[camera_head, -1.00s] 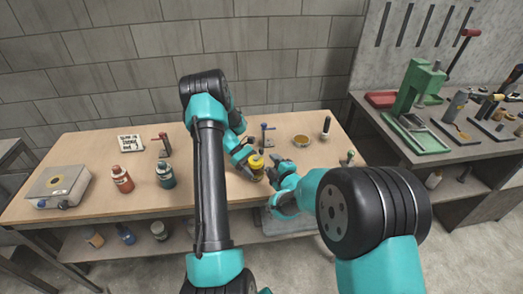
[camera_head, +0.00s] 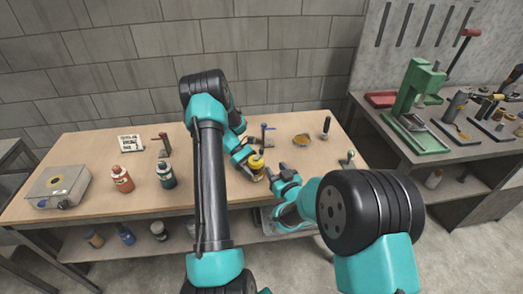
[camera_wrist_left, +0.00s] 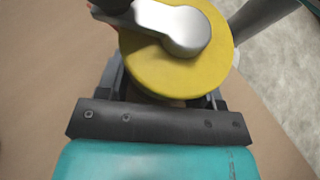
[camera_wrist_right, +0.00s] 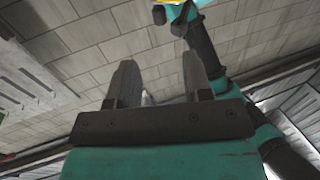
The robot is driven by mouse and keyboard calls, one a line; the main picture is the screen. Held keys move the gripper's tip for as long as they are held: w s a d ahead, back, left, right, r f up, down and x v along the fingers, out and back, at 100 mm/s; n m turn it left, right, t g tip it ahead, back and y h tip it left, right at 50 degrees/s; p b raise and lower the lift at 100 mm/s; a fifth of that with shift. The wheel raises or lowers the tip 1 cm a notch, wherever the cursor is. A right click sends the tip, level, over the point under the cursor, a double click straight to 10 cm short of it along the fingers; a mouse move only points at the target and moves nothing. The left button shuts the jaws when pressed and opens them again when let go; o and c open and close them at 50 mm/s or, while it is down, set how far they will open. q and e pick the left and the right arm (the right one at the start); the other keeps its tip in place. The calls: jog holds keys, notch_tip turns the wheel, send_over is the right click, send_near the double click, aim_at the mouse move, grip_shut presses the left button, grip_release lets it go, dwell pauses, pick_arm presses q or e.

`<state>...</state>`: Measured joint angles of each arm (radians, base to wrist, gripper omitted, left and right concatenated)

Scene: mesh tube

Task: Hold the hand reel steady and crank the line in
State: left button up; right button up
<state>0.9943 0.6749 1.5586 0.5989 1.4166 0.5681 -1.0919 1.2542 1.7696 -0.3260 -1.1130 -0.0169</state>
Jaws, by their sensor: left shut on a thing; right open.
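The yellow hand reel (camera_head: 256,162) is near the table's front edge in the head view. In the left wrist view the reel's yellow disc (camera_wrist_left: 190,60) fills the top, with a grey metal crank arm (camera_wrist_left: 170,25) across its face. My left gripper (camera_head: 252,170) is shut on the reel, its fingers mostly hidden beneath the disc. My right gripper (camera_head: 279,172) is open and empty, just right of the reel and apart from it. In the right wrist view its two fingers (camera_wrist_right: 162,85) stand apart, with a bit of yellow at the top edge.
On the table (camera_head: 100,165) stand a red bottle (camera_head: 122,179), a dark teal bottle (camera_head: 166,176), a grey box (camera_head: 58,187) and a small red-topped clamp (camera_head: 164,146). A blue-handled stand (camera_head: 265,134) and a brown dish (camera_head: 302,141) are behind the reel. A side bench (camera_head: 445,130) is at right.

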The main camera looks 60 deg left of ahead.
aim_at(263, 151)
jog(key=shift+a, duration=0.1)
dwell(0.3)
jog(key=shift+w+a, duration=0.3)
jog(key=shift+a, duration=1.65)
jog(key=shift+w+a, duration=0.35)
jog(key=shift+a, duration=1.6)
jog(key=shift+w+a, duration=0.3)
jog(key=shift+a, duration=1.65)
jog(key=shift+c, duration=0.2)
grip_shut()
